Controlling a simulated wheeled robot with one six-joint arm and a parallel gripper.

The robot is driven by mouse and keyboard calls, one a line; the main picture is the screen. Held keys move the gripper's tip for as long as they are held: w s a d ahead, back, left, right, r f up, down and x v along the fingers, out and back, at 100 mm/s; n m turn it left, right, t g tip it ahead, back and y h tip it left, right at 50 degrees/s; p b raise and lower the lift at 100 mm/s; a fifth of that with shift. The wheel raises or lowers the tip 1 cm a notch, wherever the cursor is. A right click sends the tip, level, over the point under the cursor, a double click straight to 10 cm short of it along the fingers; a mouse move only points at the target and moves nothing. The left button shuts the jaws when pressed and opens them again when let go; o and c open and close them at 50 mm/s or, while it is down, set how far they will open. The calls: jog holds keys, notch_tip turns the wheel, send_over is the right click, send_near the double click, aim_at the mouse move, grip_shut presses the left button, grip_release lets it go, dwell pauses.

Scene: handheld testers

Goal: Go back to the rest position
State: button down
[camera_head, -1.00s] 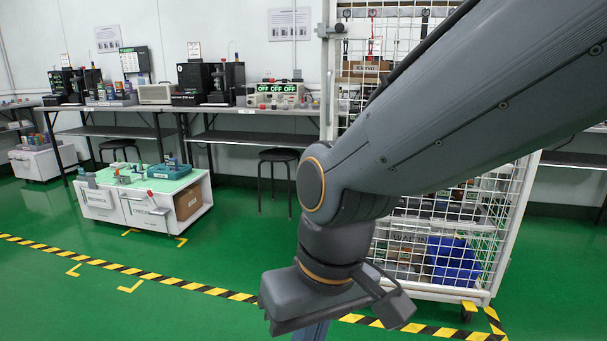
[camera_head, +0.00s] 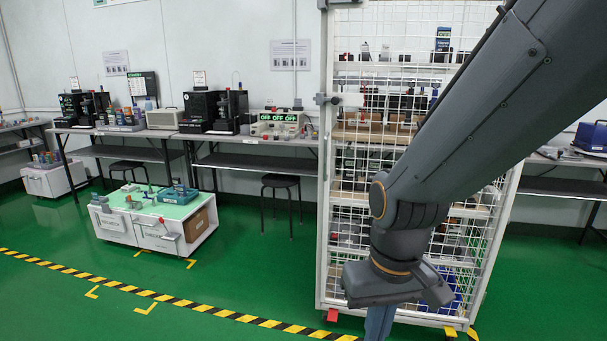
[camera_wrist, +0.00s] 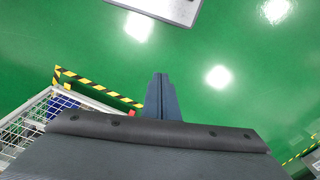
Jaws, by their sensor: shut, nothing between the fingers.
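My arm comes in from the upper right of the head view and bends down in front of the wire-mesh cage rack (camera_head: 345,200). My gripper (camera_head: 377,325) points down at the bottom edge of that view, partly cut off. In the wrist view my gripper (camera_wrist: 160,82) shows its blue-grey fingers together, with nothing between them. Below the fingers there is only open green floor (camera_wrist: 220,105).
A low white cart (camera_head: 150,230) with a green top and a blue tray (camera_head: 178,195) stands at the left. Benches with testers (camera_head: 205,112) and a black stool (camera_head: 281,182) line the wall. Yellow-black tape (camera_head: 185,303) crosses the clear floor.

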jog(key=s+d+r+m+p, duration=0.1)
jog(key=s+d+r+p, duration=0.1)
jog(key=d+r+p, duration=0.5)
jog(key=r+p, duration=0.1)
jog(key=p, duration=0.2)
jog(key=shift+d+r+m+h+p, duration=0.3)
jog(key=shift+d+r+m, duration=0.05)
jog(key=shift+r+m, duration=0.05)
dwell(0.5)
